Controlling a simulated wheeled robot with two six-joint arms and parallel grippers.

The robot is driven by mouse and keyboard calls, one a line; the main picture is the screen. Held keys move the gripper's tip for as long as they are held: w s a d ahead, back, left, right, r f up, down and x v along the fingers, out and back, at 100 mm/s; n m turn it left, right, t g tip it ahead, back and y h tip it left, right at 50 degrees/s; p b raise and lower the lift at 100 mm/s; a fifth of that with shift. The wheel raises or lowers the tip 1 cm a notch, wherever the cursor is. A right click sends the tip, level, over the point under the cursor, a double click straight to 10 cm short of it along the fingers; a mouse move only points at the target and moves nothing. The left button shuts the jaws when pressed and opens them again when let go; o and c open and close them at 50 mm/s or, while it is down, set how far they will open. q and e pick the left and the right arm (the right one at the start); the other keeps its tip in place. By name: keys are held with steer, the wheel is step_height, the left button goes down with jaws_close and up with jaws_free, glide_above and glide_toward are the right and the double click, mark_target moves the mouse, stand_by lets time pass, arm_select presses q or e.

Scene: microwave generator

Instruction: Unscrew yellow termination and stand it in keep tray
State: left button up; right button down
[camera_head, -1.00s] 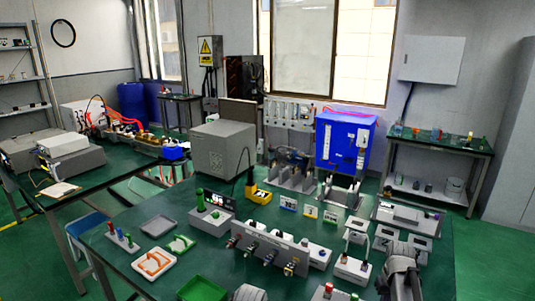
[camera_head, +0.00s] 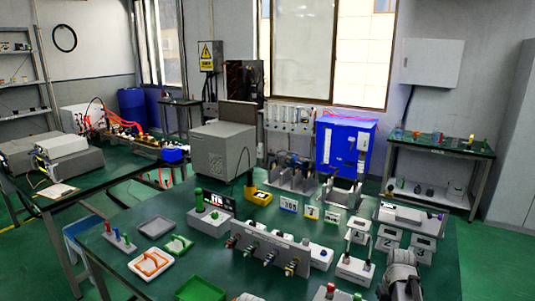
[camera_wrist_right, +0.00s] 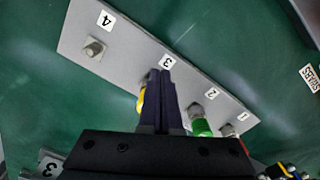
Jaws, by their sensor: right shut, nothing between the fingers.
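The yellow termination (camera_wrist_right: 141,99) sits at position 3 of a grey plate (camera_wrist_right: 125,58) in the right wrist view, partly hidden by my fingers. My right gripper (camera_wrist_right: 161,72) is shut with nothing between its fingers, right beside the yellow termination in the picture; whether they touch I cannot tell. A green termination (camera_wrist_right: 202,127) is at position 2, and position 4 carries a bare connector (camera_wrist_right: 94,48). In the head view only my right arm's grey link shows at the lower right, and my left gripper is not seen. I cannot tell which tray is the keep tray.
The head view shows a green tray (camera_head: 202,290), a grey tray (camera_head: 156,227) and a white tray with an orange frame (camera_head: 152,263) at left. A grey panel with coloured connectors (camera_head: 268,244) stands mid-table. Numbered boxes (camera_head: 388,238) stand near my right arm.

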steer(key=shift+w+d, duration=0.1)
steer(key=shift+w, duration=0.05)
steer(key=shift+d, duration=1)
stand_by(0.6)
steer(key=shift+s+d, duration=0.15)
steer(key=shift+s, duration=0.2)
steer(key=shift+r, duration=0.15)
step_height(320, 180, up, 6)
steer(key=p, duration=0.6)
